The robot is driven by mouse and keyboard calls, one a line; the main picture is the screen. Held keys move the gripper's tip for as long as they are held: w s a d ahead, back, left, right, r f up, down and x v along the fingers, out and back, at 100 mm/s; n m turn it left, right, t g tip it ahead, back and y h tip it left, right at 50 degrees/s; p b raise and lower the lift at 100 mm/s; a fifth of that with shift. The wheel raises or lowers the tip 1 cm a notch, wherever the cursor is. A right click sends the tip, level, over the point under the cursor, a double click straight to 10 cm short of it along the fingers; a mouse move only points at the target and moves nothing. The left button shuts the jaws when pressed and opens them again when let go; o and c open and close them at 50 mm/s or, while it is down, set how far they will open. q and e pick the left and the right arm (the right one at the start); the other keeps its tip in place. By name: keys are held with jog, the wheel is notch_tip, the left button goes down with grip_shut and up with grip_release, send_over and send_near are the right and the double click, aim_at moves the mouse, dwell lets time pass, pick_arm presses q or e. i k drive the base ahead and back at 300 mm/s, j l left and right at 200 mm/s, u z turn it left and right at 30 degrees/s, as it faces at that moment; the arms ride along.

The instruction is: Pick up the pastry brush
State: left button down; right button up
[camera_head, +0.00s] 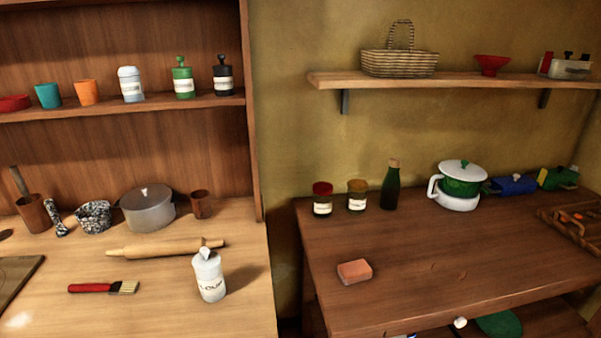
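The pastry brush (103,288) lies flat on the light wooden counter at the lower left of the head view. It has a red handle pointing left and pale bristles at its right end. Nothing touches it or covers it. Neither of my grippers shows in the head view.
A white flour canister (209,276) stands right of the brush. A rolling pin (160,248) lies behind it, and a cutting board (15,278) is at the left edge. A grey pot (147,210) stands farther back. A gap separates this counter from the darker right counter (430,290).

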aim_at(118, 288)
jog(key=u, duration=1.5)
